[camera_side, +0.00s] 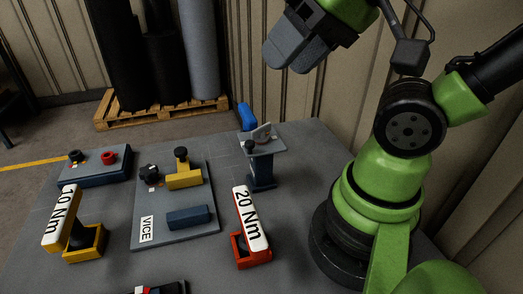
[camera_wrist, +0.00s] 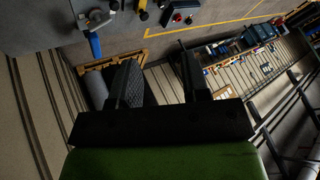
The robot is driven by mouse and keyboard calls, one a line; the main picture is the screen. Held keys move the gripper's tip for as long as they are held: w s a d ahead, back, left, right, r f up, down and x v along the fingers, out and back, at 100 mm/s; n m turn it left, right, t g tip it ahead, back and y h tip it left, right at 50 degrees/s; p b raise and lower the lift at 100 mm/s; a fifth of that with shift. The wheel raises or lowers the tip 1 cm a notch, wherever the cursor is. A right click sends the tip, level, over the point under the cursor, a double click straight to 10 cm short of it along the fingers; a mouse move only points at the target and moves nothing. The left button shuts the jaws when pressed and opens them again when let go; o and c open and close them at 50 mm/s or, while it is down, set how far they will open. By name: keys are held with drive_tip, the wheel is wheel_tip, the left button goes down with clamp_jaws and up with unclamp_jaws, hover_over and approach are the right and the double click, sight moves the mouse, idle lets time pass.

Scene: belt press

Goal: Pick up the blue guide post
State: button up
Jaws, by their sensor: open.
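No part is clearly marked as the blue guide post. A bright blue rounded piece (camera_side: 247,117) stands up at the back of a small press-like stand (camera_side: 262,172) with a dark blue column and grey top. A blue piece also shows at the upper left of the wrist view (camera_wrist: 94,45). A dark blue block (camera_side: 190,217) lies on the grey vice plate (camera_side: 146,206). My gripper (camera_side: 284,62) is high above the back of the table, apart from all of these. In the wrist view its two fingers (camera_wrist: 156,72) are spread with nothing between them.
A 10 Nm tool (camera_side: 62,215) leans in a yellow holder, and a 20 Nm tool (camera_side: 250,218) in a red holder. A control box (camera_side: 95,166) with a red knob sits at the left. A wall (camera_side: 300,100) rises behind the table. A pallet (camera_side: 160,112) holds rolls.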

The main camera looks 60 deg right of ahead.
drive_tip(key=shift+o, duration=0.3)
drive_tip(key=n+g+h, duration=0.7)
drive_tip(key=n+h, duration=0.9)
drive_tip(key=n, duration=0.6)
approach(256, 130)
drive_tip(key=x, duration=0.9)
drive_tip(key=shift+d+f, duration=0.2)
drive_tip(key=shift+d, duration=0.25)
clamp_jaws()
